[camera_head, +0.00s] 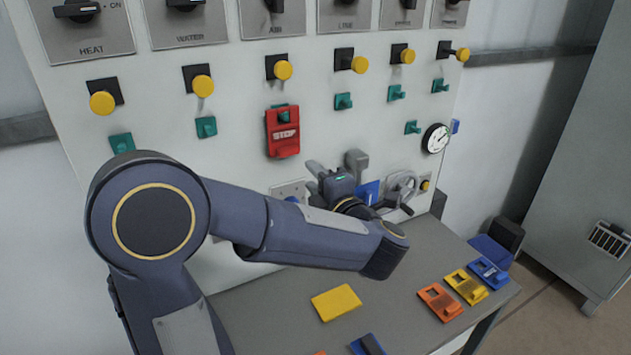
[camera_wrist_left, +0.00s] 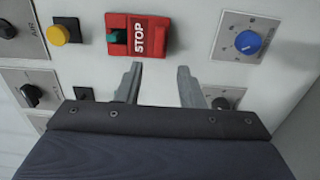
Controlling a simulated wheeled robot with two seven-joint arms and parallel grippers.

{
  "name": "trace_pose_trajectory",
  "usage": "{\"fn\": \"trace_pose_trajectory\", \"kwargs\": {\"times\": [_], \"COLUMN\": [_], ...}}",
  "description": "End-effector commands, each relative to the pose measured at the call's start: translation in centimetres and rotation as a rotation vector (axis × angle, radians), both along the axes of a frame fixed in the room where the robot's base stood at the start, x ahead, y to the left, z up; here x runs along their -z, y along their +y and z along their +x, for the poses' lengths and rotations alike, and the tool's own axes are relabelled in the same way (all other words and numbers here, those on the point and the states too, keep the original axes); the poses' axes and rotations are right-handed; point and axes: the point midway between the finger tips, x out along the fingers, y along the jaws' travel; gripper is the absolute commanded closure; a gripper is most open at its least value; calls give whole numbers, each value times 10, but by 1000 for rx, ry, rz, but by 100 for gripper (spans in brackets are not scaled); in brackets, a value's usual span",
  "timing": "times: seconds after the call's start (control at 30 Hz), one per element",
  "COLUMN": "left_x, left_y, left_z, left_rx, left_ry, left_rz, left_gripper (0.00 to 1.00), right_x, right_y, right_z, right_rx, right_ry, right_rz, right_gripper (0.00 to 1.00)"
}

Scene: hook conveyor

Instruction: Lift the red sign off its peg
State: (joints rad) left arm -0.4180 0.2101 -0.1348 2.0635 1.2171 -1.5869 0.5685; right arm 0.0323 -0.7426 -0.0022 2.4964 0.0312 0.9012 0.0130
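The red STOP sign (camera_head: 283,145) hangs on a teal peg (camera_head: 283,115) on the white panel in the head view. The sign also shows in the left wrist view (camera_wrist_left: 152,46), turned sideways, with the peg (camera_wrist_left: 117,36) in its slot. My left gripper (camera_head: 336,164) is to the right of and below the sign in the head view. In the left wrist view its two fingers (camera_wrist_left: 158,67) are apart with nothing between them, and the sign is just beyond their tips. My right gripper is in neither view.
Several empty teal pegs (camera_head: 343,101) and yellow knobs (camera_head: 283,70) stick out from the panel around the sign. A gauge (camera_head: 435,138) is at the right. The grey table (camera_head: 260,305) below holds a yellow plate (camera_head: 336,302) and orange, yellow and blue signs (camera_head: 440,301).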

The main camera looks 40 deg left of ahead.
Motion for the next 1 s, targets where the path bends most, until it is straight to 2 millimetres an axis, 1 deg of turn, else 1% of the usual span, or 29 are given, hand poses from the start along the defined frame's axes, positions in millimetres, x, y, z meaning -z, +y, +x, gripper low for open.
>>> {"fn": "trace_pose_trajectory", "kwargs": {"times": [0.17,0.67,0.73,1.0], "left_x": [-2,-2,1,1], "left_y": [12,65,72,97], "left_z": [4,32,35,49], "left_rx": [-12,-9,-9,-8], "left_ry": [-1,0,-1,0], "left_rz": [3,4,2,2], "left_gripper": [65,65,65,65], "right_x": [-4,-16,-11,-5], "right_y": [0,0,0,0], "right_z": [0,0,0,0], "right_rx": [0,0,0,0], "right_ry": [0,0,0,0], "right_rz": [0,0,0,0], "right_gripper": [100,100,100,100]}}
